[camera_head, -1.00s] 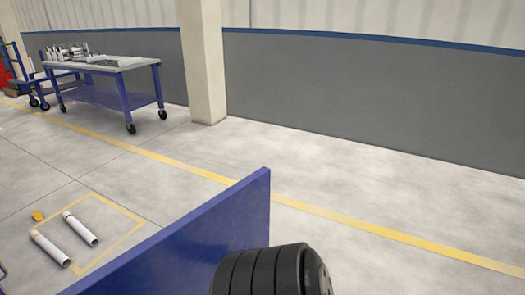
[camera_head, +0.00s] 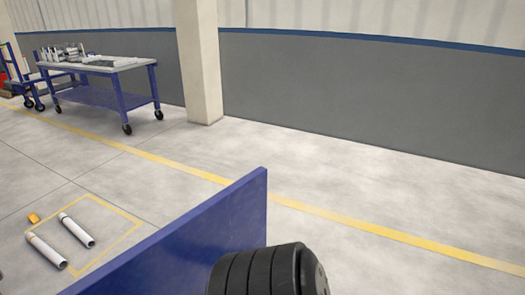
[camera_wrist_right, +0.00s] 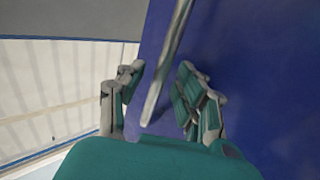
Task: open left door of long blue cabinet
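A flat blue panel (camera_head: 205,240), which looks like part of the long blue cabinet, stands edge-up at the bottom centre of the head view. A blue surface (camera_wrist_right: 255,70) fills the right of the right wrist view. A grey metal handle bar (camera_wrist_right: 168,65) runs along it. My right gripper (camera_wrist_right: 160,80), with green-padded fingers, is open, one finger on each side of the bar. A gap shows beside the bar, and I cannot tell whether either finger touches it. My left gripper is in neither view. The rest of the cabinet is hidden below the head view.
White pipes (camera_head: 76,230) lie by a yellow floor marking at the left, with a small orange item (camera_head: 33,218). A wheeled blue table (camera_head: 105,95) stands at the back left beside a pillar (camera_head: 201,70). The floor beyond the panel is clear.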

